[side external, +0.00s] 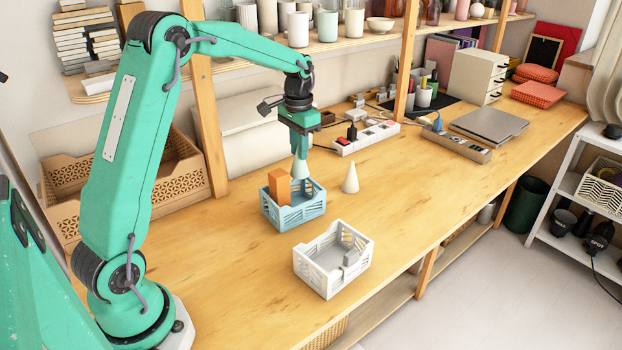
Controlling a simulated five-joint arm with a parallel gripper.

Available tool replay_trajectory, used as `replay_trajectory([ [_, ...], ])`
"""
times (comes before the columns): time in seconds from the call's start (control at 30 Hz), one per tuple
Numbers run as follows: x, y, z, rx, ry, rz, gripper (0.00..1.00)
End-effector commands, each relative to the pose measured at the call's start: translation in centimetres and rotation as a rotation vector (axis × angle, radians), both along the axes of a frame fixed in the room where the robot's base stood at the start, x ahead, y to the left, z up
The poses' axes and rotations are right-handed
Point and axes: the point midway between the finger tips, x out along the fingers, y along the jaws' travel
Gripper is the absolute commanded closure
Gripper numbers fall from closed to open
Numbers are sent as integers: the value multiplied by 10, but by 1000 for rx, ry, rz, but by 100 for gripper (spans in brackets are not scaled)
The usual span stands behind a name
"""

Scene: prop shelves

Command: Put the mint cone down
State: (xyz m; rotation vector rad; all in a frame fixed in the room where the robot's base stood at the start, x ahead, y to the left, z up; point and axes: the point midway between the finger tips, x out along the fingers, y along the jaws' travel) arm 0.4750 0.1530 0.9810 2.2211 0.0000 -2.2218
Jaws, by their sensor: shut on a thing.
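The pale mint cone (300,169) is held point up in my gripper (300,153), which is shut around its upper part. The cone is over the blue crate (296,217), towards its back; its base is near the rim, and I cannot tell whether it touches anything inside. An orange block (281,190) stands upright in the blue crate, left of the cone and apart from my gripper.
A cream cone (350,178) stands on the wooden table (220,270) right of the blue crate. A white crate (328,280) with grey pieces inside is in front. Power strips (366,137) lie behind. The table between the cream cone and the laptop (490,124) is mostly clear.

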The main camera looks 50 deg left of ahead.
Motion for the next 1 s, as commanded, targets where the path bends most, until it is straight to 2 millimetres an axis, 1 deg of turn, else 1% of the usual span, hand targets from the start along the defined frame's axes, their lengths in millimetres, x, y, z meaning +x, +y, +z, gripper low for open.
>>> replay_trajectory([
  [0.37, 0, -2, 0, 0, 0, 0, 100],
  [0.47, 0, -7, 0, 0, -1, 1, 100],
  [0.53, 0, -15, 0, 0, -1, 1, 100],
  [0.67, 0, -38, 1, 0, -1, 7, 100],
  [0.77, -2, -63, 2, 0, -1, 14, 100],
  [1.0, -16, -135, 3, 0, -1, 37, 100],
])
